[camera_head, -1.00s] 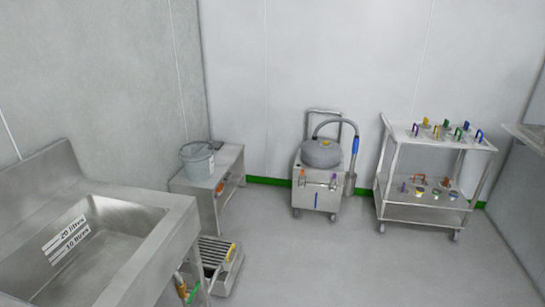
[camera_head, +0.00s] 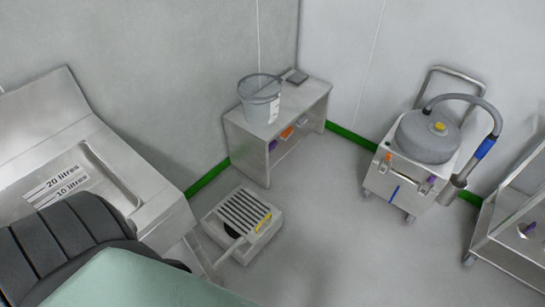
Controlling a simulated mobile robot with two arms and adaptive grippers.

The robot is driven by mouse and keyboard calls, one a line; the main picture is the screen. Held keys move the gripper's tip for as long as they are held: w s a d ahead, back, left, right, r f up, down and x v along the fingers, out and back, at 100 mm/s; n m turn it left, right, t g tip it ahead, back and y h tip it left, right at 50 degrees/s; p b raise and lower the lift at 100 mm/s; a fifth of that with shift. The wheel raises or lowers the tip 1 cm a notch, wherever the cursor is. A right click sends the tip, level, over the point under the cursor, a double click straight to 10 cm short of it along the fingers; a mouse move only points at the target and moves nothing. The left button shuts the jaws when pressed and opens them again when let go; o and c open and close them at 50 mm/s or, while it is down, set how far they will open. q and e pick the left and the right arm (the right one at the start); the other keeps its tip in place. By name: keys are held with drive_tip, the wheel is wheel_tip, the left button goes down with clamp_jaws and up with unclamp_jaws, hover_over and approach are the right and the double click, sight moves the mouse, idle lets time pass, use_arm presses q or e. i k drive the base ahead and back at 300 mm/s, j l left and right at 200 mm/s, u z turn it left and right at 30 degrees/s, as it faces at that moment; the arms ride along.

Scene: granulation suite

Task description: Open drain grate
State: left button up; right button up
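The drain grate (camera_head: 241,211) is a slatted metal grate on top of a low square drain box (camera_head: 268,232) on the floor, right of the sink. A yellow handle (camera_head: 264,222) sits at the grate's right edge. The grate lies over the box, and a dark opening shows near its front edge. I cannot tell whether it is fully seated. Neither of my grippers is in the head view.
A steel sink (camera_head: 165,215) stands at left. A low bench (camera_head: 250,143) with a grey bucket (camera_head: 260,103) is behind the drain. A wheeled vacuum (camera_head: 428,143) and a steel trolley (camera_head: 505,235) stand at right. The floor (camera_head: 340,235) between is clear.

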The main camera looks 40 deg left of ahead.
sight(250, 215)
drive_tip(key=i+u, duration=0.3)
drive_tip(key=u, duration=0.15)
drive_tip(key=i+l+u, duration=0.2)
drive_tip(key=u, duration=0.2)
drive_tip(key=i+l+u, duration=0.3)
drive_tip(key=u, duration=0.15)
drive_tip(key=i+l+u, duration=0.4)
drive_tip(key=k+j, duration=0.05)
